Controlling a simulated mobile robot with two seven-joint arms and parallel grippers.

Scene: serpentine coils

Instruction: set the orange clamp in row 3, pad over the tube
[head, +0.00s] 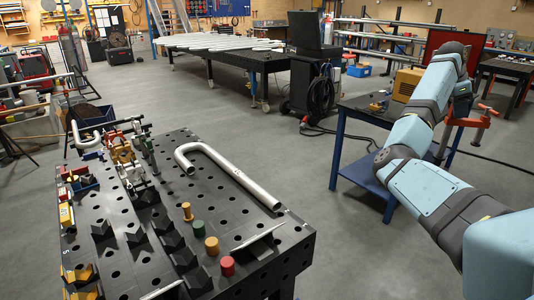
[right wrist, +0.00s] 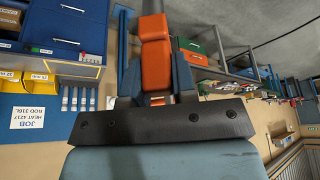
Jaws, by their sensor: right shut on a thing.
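The orange clamp (head: 468,122) is in my right gripper (head: 462,100), held high at the right in the head view, beside the blue side table and away from the black table. In the right wrist view the gripper (right wrist: 157,95) is shut around the clamp's orange body (right wrist: 156,60). The clamp's pad cannot be made out. A bent silver tube (head: 230,174) lies on the black perforated table (head: 285,222), its hook toward the far side. Several black V-blocks (head: 172,237) stand in rows at the table's left. My left gripper is not in view.
Clamps with orange parts (head: 122,152) stand at the table's far left, near another bent tube (head: 85,138). Red (head: 227,266), green (head: 198,229) and yellow (head: 212,245) pegs stand near the front. A blue side table (head: 352,160) stands at the right. Open floor separates the tables.

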